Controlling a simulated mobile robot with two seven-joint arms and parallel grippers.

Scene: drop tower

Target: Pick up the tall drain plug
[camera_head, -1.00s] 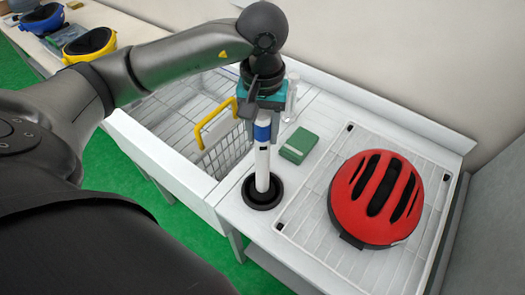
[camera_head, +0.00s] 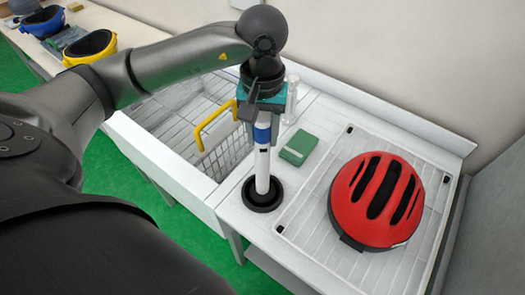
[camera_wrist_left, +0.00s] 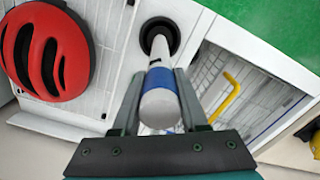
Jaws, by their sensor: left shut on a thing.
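The tall drain plug (camera_head: 262,160) is a white upright tube with a blue band near its top. Its lower end is at a round black ring (camera_head: 263,194) on the white counter. It also shows in the left wrist view (camera_wrist_left: 160,80), with its rounded white top towards the camera. My left gripper (camera_head: 262,115) comes down from above and is shut on the plug around the blue band. In the left wrist view its fingers (camera_wrist_left: 160,93) lie on either side of the plug. I cannot tell whether the plug's foot is lifted. My right gripper is not in view.
A red helmet (camera_head: 375,200) sits on a white wire rack (camera_head: 310,220) at right. A green box (camera_head: 298,147) lies behind the plug. A wire basket with a yellow handle (camera_head: 215,124) stands in the sink at left. A clear upright object (camera_head: 291,97) stands behind the gripper.

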